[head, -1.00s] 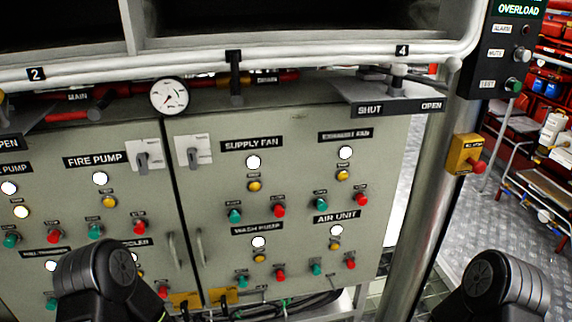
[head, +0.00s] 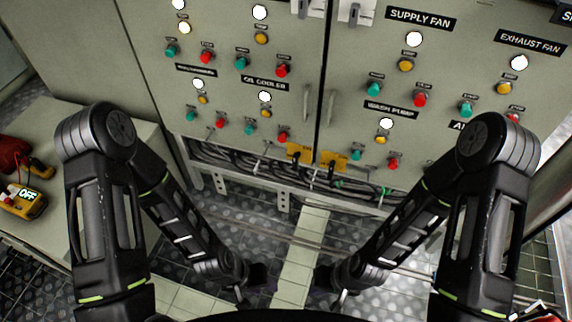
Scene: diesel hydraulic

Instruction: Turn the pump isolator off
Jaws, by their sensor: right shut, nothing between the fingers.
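Two grey cabinets fill the upper head view. At the top edge, a left rotary isolator switch (head: 308,8) and a right rotary isolator switch (head: 356,11) flank the door seam, both cut off by the frame. Low on the doors are a left yellow plate (head: 299,153) and a right yellow plate (head: 333,161), each with a dark handle. I cannot read which one is the pump isolator. My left gripper (head: 248,285) hangs low near the floor, too small and dark to judge. My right gripper (head: 338,288) hangs low too, shut and empty. Both are well apart from the cabinets.
The doors carry green and red buttons, lamps and labels such as "WASH PUMP" (head: 392,111). Cables (head: 240,165) run beneath the cabinets.

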